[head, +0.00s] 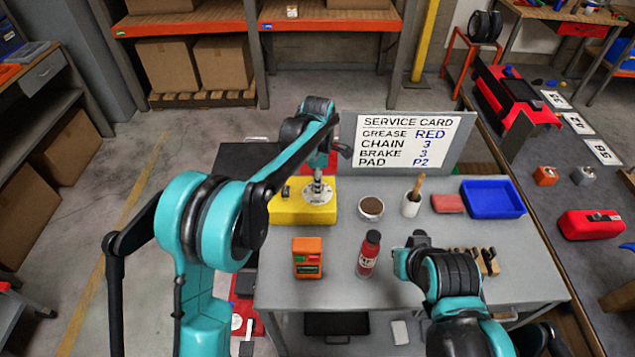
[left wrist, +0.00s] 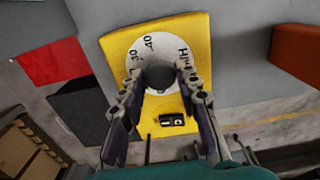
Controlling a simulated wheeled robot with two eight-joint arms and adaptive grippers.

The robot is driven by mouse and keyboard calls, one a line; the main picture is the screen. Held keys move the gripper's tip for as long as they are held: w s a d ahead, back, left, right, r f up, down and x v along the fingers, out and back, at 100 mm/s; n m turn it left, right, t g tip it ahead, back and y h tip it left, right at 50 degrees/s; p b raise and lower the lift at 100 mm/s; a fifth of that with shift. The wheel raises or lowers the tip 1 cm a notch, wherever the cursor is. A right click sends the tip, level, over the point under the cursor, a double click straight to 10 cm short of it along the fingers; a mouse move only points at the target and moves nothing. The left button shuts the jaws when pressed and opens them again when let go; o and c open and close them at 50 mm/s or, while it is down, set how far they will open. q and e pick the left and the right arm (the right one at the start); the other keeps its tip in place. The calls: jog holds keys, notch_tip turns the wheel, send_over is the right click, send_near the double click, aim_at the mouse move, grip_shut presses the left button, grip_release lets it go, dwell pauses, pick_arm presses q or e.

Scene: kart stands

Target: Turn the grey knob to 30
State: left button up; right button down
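A yellow box (head: 290,208) stands at the left of the grey table, with a round white dial on top. In the left wrist view the yellow box (left wrist: 195,35) carries the white dial (left wrist: 165,48), marked 30, 40 and HI. The grey knob (left wrist: 159,76) is at the dial's centre. My left gripper (head: 318,178) is above the dial, pointing down. In the left wrist view its fingers (left wrist: 159,73) are apart, one on each side of the knob; contact is not clear. My right gripper (head: 412,250) is over the table's front right; its fingers cannot be made out.
A service card (head: 410,140) stands at the table's back. An orange box (head: 307,258), a red bottle (head: 368,254), a brown-filled bowl (head: 371,208), a white cup (head: 411,205), a red block (head: 447,203) and a blue tray (head: 492,199) stand on the table (head: 335,225).

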pick_arm(q)
jog(key=shift+m, duration=0.3)
jog(key=m+p, duration=0.1)
jog(key=m, duration=0.3)
jog(key=shift+m, duration=0.3)
jog(key=m+p, duration=0.1)
jog(key=m, duration=0.5)
jog(key=m+p, duration=0.1)
jog(key=m, duration=0.5)
jog(key=shift+m, duration=0.3)
jog(key=m, duration=0.5)
jog(key=shift+m+p, duration=0.3)
jog(key=shift+m, duration=0.1)
jog(key=o, duration=1.2)
jog(key=shift+c, duration=0.2)
